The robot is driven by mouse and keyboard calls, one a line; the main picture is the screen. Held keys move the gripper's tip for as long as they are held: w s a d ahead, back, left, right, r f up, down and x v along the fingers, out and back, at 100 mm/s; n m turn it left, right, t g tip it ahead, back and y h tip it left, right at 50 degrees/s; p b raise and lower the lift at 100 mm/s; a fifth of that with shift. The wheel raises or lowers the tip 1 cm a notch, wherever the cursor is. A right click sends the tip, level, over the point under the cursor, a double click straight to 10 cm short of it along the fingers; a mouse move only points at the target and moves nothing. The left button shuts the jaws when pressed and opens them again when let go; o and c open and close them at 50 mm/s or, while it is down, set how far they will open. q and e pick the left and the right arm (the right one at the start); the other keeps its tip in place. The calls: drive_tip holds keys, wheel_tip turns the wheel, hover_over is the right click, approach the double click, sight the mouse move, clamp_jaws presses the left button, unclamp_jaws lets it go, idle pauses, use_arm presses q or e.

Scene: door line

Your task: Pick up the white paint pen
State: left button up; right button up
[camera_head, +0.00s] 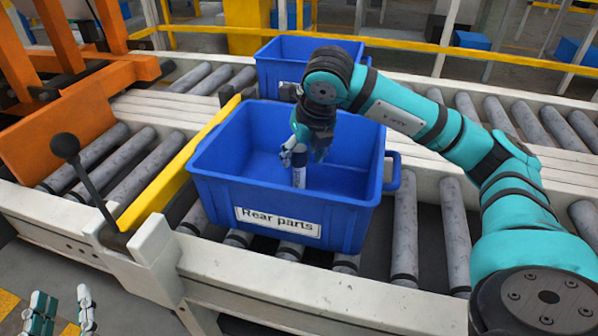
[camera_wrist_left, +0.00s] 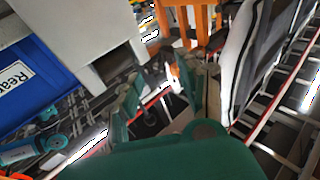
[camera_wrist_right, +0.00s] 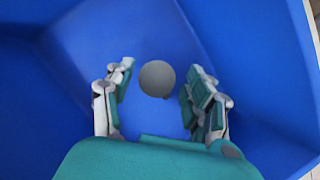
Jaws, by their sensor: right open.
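The paint pen (camera_head: 299,177) stands upright inside the blue bin labelled "Rear parts" (camera_head: 220,190); its lower part looks white with a dark band above. In the right wrist view I see it end-on as a grey disc (camera_wrist_right: 157,79). My right gripper (camera_head: 300,153) reaches down into the bin over the pen. Its fingers are open (camera_wrist_right: 160,100), with the disc showing between them near their tips and a gap on each side. The pen's top is partly hidden by the fingers in the head view. My left gripper (camera_head: 62,308) is open and empty, low at the bottom left.
The bin rests on a roller conveyor (camera_head: 405,235); its walls surround my right gripper. A second blue bin (camera_head: 290,50) stands behind. A yellow bar (camera_head: 180,165) and a black-knobbed lever (camera_head: 65,146) are on the left, near an orange frame (camera_head: 60,130).

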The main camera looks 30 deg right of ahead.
sight(296, 169)
drive_tip(key=shift+w+f, duration=0.15)
drive_tip(key=shift+f, duration=0.25)
drive_tip(key=x, duration=0.1)
drive_tip(key=b+x, duration=0.1)
drive_tip(key=x, duration=0.2)
drive_tip(key=shift+a+f+b, duration=0.25)
drive_tip(key=shift+b, duration=0.15)
drive_tip(key=shift+w+f, duration=0.15)
drive_tip(key=shift+f, duration=0.1)
use_arm(q)
drive_tip(key=s+r+t+h, duration=0.1)
drive_tip(key=s+r+t, duration=0.2)
drive_tip(key=r+t, duration=0.2)
wheel_tip(296, 169, up, 3)
drive_tip(key=shift+s+f+h, duration=0.1)
drive_tip(key=shift+s+h, duration=0.2)
drive_tip(key=shift+h, duration=0.1)
use_arm(e)
clamp_jaws()
